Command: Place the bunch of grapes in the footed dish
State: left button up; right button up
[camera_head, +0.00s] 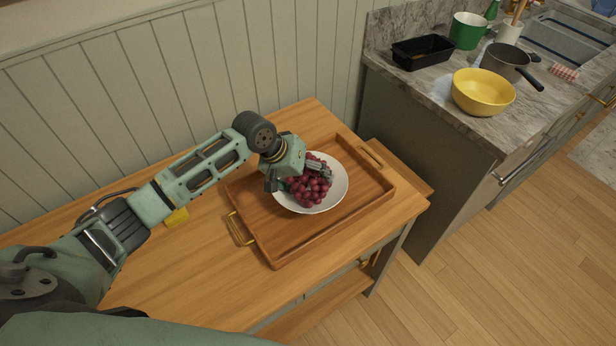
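The bunch of dark red grapes (312,190) is at the white dish (333,196), inside its rim as seen from above. The dish stands on the wooden tray; its foot is hidden. My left gripper (297,181) reaches in over the dish's upper left side. Its fingers are spread apart, one at the left rim and one over the top of the grapes. I cannot tell whether they press on the grapes, or whether the grapes rest on the dish. My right gripper is not in view.
The wooden tray (279,250) with brass handles lies on a wooden table (190,285). A small yellow object (176,218) lies beside my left arm. A counter at right holds a yellow bowl (482,94), a saucepan (505,62), a black tin (423,51) and a green pot (467,32).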

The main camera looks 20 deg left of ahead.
pick_arm(q)
jog(key=b+v, duration=0.1)
jog(key=v, duration=1.2)
jog(key=shift+w+d+r+b, duration=0.2)
jog(key=shift+w+b, duration=0.05)
jog(key=shift+b, duration=0.15)
jog(key=shift+f, duration=0.1)
